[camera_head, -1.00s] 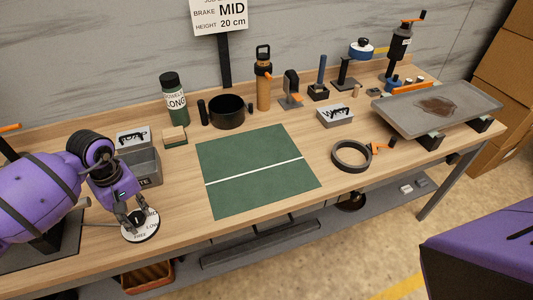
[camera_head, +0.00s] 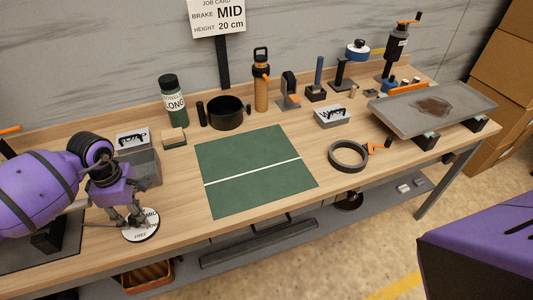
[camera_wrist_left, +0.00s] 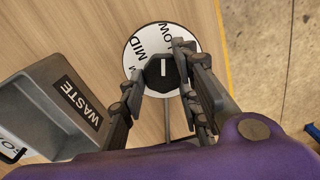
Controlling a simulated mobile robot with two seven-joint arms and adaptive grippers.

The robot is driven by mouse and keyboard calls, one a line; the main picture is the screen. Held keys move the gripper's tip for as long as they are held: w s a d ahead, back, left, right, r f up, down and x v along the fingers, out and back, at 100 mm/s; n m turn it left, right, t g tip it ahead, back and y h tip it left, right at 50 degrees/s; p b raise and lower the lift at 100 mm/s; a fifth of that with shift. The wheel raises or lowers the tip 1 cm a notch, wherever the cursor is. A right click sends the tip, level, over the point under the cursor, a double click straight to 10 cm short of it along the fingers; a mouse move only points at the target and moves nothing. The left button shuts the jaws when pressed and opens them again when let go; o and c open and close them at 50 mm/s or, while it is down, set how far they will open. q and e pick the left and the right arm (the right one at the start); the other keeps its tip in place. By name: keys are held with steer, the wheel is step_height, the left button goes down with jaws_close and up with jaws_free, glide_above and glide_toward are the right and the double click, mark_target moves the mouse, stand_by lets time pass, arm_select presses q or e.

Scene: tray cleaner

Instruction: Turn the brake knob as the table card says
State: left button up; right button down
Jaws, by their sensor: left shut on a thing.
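The job card (camera_head: 217,17) behind the table reads BRAKE MID and HEIGHT 20 cm. The brake knob (camera_wrist_left: 160,78) is black with a white pointer line, on a round white dial (camera_wrist_left: 135,57). In the left wrist view the pointer aims up the picture, at the gap between MID and LOW. The dial also shows at the table's front left (camera_head: 140,235). My left gripper (camera_wrist_left: 161,72) has a finger on either side of the knob and is shut on it. In the head view the gripper (camera_head: 137,216) hides the knob. My right gripper is not in view.
A grey WASTE bin (camera_wrist_left: 50,110) stands close beside my left gripper. A green mat (camera_head: 255,155) lies to the right of the dial. A black ring (camera_head: 348,156), bottles and a grey tray (camera_head: 400,118) stand farther right.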

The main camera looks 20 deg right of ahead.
arm_select(q)
steer(key=n, duration=0.2)
steer(key=n+p, duration=0.1)
steer(key=shift+w+d+r+n, duration=0.15)
steer(key=shift+r+n, duration=0.1)
steer(key=shift+n, duration=0.05)
steer(key=n, duration=0.2)
steer(key=shift+n+p, duration=0.35)
steer(key=shift+n, duration=0.05)
steer(key=n+p, duration=0.1)
steer(key=n, duration=0.2)
steer(key=shift+a, duration=0.2)
steer(key=shift+n, duration=0.3)
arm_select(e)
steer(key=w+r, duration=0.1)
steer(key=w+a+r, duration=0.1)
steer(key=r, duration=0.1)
arm_select(q)
steer(key=shift+w+a, duration=0.1)
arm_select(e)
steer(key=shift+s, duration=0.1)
arm_select(q)
steer(key=o, duration=1)
steer(key=shift+o, duration=0.3)
steer(key=shift+w+f, duration=0.1)
steer(key=shift+f, duration=0.05)
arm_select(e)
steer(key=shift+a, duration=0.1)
